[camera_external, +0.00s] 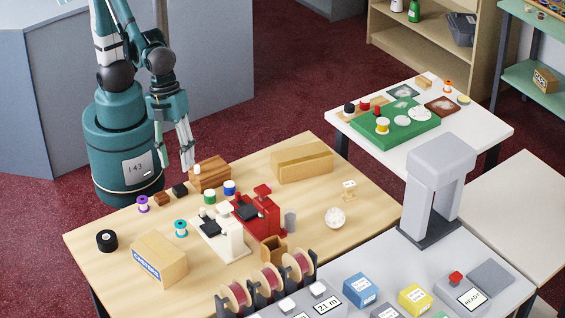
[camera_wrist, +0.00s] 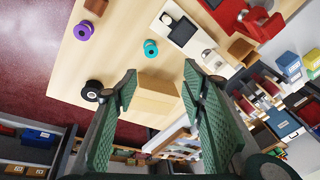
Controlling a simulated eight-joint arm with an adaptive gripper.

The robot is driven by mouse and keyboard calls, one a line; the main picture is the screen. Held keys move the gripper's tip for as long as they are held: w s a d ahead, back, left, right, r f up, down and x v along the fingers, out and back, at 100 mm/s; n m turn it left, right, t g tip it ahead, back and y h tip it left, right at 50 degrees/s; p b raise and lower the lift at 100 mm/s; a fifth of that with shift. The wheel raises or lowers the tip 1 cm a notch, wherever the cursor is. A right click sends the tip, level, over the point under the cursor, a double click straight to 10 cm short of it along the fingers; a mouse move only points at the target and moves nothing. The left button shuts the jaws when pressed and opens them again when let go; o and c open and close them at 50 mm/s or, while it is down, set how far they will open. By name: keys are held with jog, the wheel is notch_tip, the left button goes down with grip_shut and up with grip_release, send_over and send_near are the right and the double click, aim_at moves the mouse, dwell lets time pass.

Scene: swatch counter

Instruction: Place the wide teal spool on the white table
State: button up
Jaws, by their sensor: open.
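The teal spool (camera_external: 181,228) stands on the wooden table (camera_external: 330,180), between the purple spool and the cardboard box. In the wrist view the teal spool (camera_wrist: 151,48) is beyond my fingertips, near the top centre. My gripper (camera_external: 187,162) is open and empty, raised near the back edge of the wooden table, well apart from the spool. Its two green fingers also frame the wrist view (camera_wrist: 160,75). A white table (camera_external: 480,125) stands at the upper right, with a green board (camera_external: 372,142) holding several small items.
A black roll (camera_external: 107,240), purple spool (camera_external: 143,204) and cardboard box (camera_external: 160,258) surround the teal spool. White and red machines (camera_external: 262,210) stand to its right. A grey stand (camera_external: 440,165) rises in front of the white table. The white table's right side is mostly bare.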

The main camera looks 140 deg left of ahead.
aim_at(180, 223)
jog(key=w+f+m+g, duration=0.1)
jog(key=f+m, duration=0.1)
jog(key=f, duration=0.2)
jog(key=w+d+f+m+g, duration=0.1)
jog(key=f+m, duration=0.2)
jog(key=f, duration=0.1)
jog(key=w+f+m+g, duration=0.1)
jog(key=w+f+m, duration=0.1)
jog(key=f+m, duration=0.1)
jog(key=shift+d+f+h, duration=0.25)
jog(key=shift+f+h, duration=0.05)
jog(key=shift+f, duration=0.6)
jog(key=shift+d+f+m, duration=0.1)
jog(key=shift+f+m, duration=0.5)
jog(key=shift+f, duration=0.05)
jog(key=shift+d+f+b, duration=0.15)
jog(key=shift+f+b, duration=0.2)
jog(key=shift+f, duration=0.95)
jog(key=shift+f, duration=0.15)
jog(key=shift+d+f+b, duration=0.25)
jog(key=shift+f, duration=0.95)
jog(key=shift+d+f+b, duration=0.25)
jog(key=shift+f, duration=0.95)
jog(key=c, duration=0.9)
